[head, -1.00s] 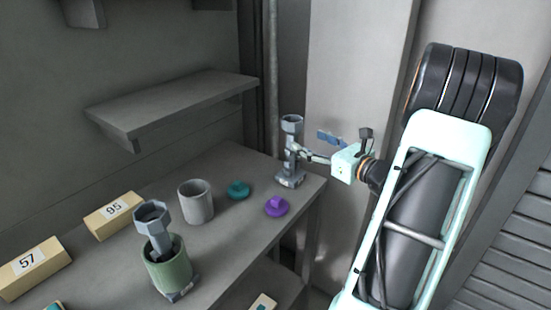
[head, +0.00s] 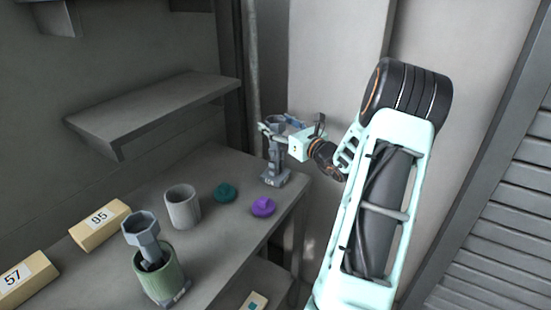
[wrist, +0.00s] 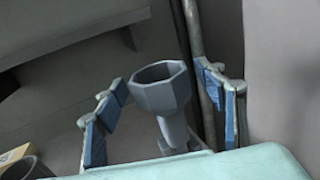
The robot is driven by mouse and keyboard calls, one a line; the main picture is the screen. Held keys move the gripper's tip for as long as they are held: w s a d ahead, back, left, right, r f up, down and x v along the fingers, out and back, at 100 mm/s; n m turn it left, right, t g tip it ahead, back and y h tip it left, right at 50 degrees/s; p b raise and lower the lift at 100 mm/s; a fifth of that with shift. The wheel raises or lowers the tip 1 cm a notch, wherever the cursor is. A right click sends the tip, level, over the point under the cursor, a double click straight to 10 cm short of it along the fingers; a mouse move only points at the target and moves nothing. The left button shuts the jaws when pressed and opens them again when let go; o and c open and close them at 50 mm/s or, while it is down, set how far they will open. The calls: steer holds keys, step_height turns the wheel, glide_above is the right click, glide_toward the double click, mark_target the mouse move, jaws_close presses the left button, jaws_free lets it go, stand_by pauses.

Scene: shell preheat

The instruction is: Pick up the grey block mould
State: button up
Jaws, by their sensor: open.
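A tall grey mould (head: 275,167) with a wide octagonal cup on top and a labelled block foot stands upright at the back right corner of the table; I take it for the grey block mould. My gripper (head: 280,127) is at its cup, reaching in from the right. In the wrist view, the cup (wrist: 162,92) shows between the two spread blue-padded fingers of my gripper (wrist: 165,108), with gaps on both sides. A similar grey octagonal-topped piece (head: 141,226) stands in a green pot (head: 160,274) nearer the front.
A grey cup (head: 183,208), a teal knobbed lid (head: 224,192) and a purple knobbed lid (head: 263,207) stand on the table (head: 222,236). Boxes marked 95 (head: 99,225) and 57 (head: 22,283) lie at left. A wall shelf (head: 150,106) overhangs the back. A pipe (wrist: 204,95) rises behind the mould.

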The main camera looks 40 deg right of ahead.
steer(key=shift+w, duration=0.45)
steer(key=shift+r, duration=0.1)
jaws_close()
